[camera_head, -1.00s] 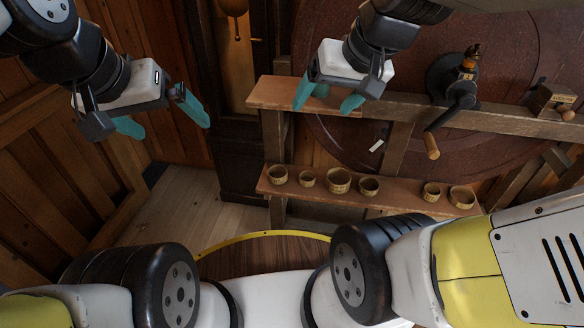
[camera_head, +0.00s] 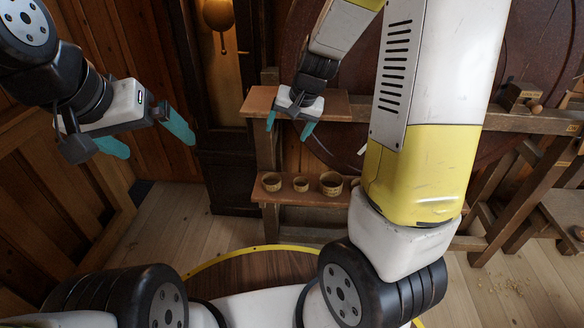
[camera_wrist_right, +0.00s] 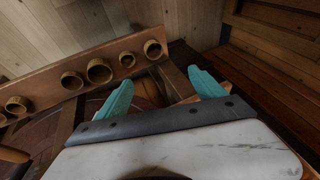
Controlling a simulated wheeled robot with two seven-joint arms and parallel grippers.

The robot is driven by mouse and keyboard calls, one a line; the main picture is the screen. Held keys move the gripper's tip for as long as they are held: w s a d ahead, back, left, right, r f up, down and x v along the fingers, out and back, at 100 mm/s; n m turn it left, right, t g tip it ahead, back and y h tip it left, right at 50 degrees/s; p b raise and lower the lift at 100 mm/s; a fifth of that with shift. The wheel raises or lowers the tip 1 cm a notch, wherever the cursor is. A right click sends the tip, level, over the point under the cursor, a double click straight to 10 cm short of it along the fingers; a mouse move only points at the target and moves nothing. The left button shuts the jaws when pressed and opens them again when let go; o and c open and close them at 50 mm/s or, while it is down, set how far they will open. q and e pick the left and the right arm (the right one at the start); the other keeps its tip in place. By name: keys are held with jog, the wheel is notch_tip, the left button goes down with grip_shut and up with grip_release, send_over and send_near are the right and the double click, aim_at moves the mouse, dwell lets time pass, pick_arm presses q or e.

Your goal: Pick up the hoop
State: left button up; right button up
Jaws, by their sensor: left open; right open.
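I cannot make out a separate hoop. Round, woven-looking ring-shaped cups stand in a row on the lower shelf; the left one (camera_head: 271,187), the middle one (camera_head: 301,187) and a larger one (camera_head: 331,189) show in the head view. Several show in the right wrist view, including the end one (camera_wrist_right: 153,53) and a larger one (camera_wrist_right: 98,76). My right gripper (camera_head: 289,126) is open and empty, by the upper plank and above the cups in the picture; its teal fingers also show in the right wrist view (camera_wrist_right: 162,82). My left gripper (camera_head: 150,138) is open and empty at the left, away from the shelf.
The upper plank (camera_head: 338,106) and lower shelf (camera_head: 290,198) belong to a wooden frame before a large reddish wheel (camera_head: 520,45). My right arm hides the shelf's right part in the head view. A wooden block (camera_head: 519,94) sits at right. Floor (camera_head: 170,215) at left is clear.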

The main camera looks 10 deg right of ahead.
jog(key=w+d+f+m+h, duration=0.15)
jog(key=w+f, duration=0.35)
jog(key=f, duration=0.8)
jog(key=h, duration=0.3)
send_near(301, 182)
jog(key=f, duration=0.3)
jog(key=d+f, duration=0.1)
jog(key=f, duration=0.1)
jog(key=shift+w+f, duration=0.3)
jog(key=shift+g, duration=0.3)
jog(key=c, duration=1.4)
